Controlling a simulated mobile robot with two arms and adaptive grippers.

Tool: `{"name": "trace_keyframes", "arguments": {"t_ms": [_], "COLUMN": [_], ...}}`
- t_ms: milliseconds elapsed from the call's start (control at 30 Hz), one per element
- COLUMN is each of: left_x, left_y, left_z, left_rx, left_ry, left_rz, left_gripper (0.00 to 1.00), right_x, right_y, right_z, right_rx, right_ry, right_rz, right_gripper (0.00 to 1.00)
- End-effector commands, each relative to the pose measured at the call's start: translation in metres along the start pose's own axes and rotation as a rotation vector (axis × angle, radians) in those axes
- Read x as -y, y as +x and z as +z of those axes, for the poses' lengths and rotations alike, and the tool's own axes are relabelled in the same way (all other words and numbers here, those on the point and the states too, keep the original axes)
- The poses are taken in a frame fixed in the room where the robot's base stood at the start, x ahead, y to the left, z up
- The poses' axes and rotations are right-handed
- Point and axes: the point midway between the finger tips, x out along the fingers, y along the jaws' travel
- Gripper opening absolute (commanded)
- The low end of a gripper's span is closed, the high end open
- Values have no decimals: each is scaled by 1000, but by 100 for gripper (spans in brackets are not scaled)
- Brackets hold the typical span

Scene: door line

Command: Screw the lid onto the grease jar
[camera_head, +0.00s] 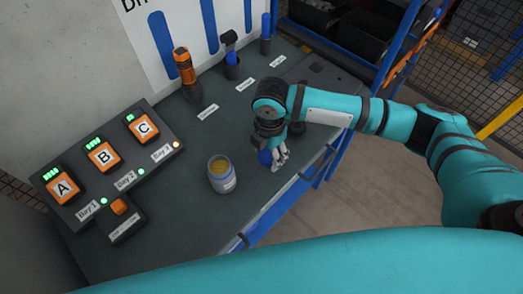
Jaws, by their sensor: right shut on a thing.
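The grease jar (222,184) stands upright and open on the dark bench, with yellow-brown grease showing in its mouth and a pale label on its side. My right gripper (277,159) is to the right of the jar, pointing down and apart from it. It is shut on the blue lid (265,157), which is partly hidden by the fingers. Whether the lid touches the bench is hard to tell. My left gripper is not in view.
A charger panel (110,165) with orange batteries A, B and C and a small orange button box (120,208) lie left of the jar. An orange screwdriver-like tool (185,70) and other tools stand at the back. The bench's blue front edge (290,197) is close to the gripper.

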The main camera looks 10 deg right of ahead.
Motion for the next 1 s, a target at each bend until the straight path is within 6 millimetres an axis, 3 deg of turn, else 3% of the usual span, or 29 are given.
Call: {"name": "trace_keyframes", "arguments": {"t_ms": [300, 500, 700, 1000], "left_x": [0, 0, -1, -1], "left_y": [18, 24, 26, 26], "left_z": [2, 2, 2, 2], "left_rx": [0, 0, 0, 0], "left_ry": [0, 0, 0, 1], "left_rz": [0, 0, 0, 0], "left_gripper": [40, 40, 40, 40], "right_x": [80, 114, 128, 131], "right_y": [-5, -10, -12, -13], "right_z": [-6, -9, -11, -11], "right_rx": [1, 0, 0, 0], "right_ry": [0, 0, 1, 1], "right_rz": [1, 2, 3, 2], "right_gripper": [46, 46, 46, 46]}}
